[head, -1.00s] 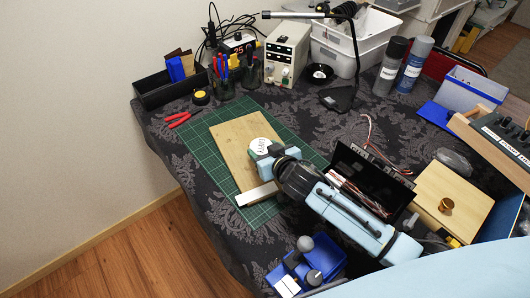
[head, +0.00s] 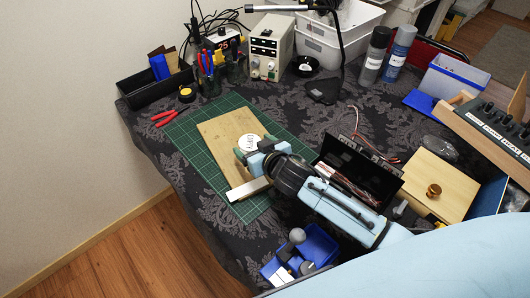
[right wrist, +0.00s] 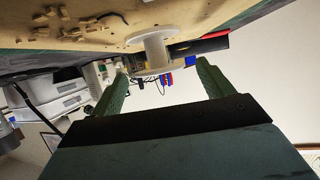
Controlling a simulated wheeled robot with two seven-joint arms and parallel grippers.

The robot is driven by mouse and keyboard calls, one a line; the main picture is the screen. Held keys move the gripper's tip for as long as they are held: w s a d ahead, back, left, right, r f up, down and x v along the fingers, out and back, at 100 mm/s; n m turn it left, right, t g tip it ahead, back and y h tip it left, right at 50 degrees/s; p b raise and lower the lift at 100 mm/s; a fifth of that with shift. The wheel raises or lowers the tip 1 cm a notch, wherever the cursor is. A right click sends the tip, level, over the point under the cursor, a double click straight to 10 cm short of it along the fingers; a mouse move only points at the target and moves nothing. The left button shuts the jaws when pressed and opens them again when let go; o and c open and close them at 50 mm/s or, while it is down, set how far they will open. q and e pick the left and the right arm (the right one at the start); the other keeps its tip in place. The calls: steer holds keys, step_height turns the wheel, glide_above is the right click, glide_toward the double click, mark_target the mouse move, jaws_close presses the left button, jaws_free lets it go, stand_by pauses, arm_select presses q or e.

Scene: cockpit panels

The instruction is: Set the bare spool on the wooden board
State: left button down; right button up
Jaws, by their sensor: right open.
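The white spool (head: 247,142) stands upright on the wooden board (head: 222,135), toward the board's right side. Its top carries a printed label. In the right wrist view the spool (right wrist: 156,50) has one flange against the board (right wrist: 85,35) and a bare core. My right gripper (head: 255,148) is open at the spool. In the right wrist view its green fingers (right wrist: 160,75) stand on either side of the near flange, with gaps visible on both sides. My left gripper is not in view.
The board lies on a green cutting mat (head: 190,145). A pale bar (head: 248,189) lies at the board's near end. An open black case (head: 350,165) with wires stands right of my arm. A blue bin (head: 318,245) is at the front edge. Red pliers (head: 166,118) lie left.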

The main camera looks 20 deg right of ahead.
steer(key=p+v, duration=0.1)
steer(key=v, duration=0.8)
steer(key=shift+s+d+p, duration=0.1)
steer(key=shift+s+p, duration=0.3)
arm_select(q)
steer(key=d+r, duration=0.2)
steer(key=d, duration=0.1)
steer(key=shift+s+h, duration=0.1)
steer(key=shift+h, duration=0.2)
arm_select(e)
steer(key=shift+v, duration=0.75)
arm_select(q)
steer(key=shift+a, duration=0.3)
arm_select(e)
steer(key=shift+r, duration=0.1)
